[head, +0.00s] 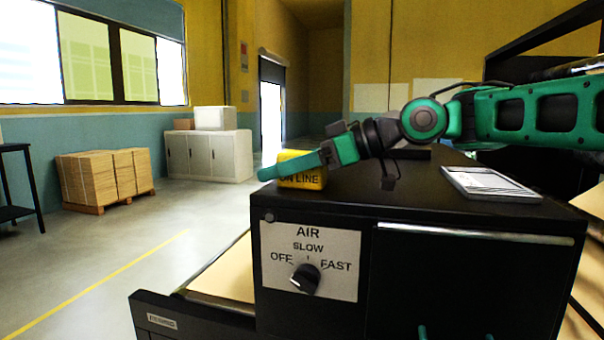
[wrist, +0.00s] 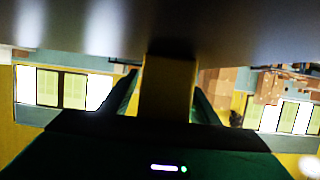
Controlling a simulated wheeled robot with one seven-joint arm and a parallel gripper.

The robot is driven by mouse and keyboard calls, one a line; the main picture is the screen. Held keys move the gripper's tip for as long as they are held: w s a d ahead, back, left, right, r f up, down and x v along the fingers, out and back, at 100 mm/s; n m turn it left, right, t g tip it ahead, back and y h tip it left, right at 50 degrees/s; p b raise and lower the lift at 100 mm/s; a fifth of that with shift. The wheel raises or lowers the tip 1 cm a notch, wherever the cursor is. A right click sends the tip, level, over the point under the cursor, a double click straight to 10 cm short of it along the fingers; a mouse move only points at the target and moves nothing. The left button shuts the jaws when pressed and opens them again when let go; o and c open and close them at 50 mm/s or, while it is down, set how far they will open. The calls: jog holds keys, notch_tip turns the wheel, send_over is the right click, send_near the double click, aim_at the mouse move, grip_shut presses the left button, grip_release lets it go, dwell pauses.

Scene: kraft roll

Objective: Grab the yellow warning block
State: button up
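The yellow warning block (head: 313,181), with dark "ON LINE" lettering, sits at the left end of the black cabinet top. My green gripper (head: 266,172) reaches in from the right at block height. Its near finger crosses in front of the block, and its tip passes the block's left side. The far finger is hidden in the head view. In the wrist view the yellow block (wrist: 168,88) stands between the two dark fingers of my gripper (wrist: 166,82). Whether both fingers press on it cannot be told.
The black cabinet (head: 470,285) has an AIR dial panel (head: 335,262) on its front. A white-framed flat item (head: 490,184) lies on its top at right. An open drawer (head: 165,318) juts out at lower left. Pallet stacks (head: 105,178) and a white cupboard (head: 208,156) stand far behind.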

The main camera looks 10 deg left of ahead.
jog(key=c, duration=1)
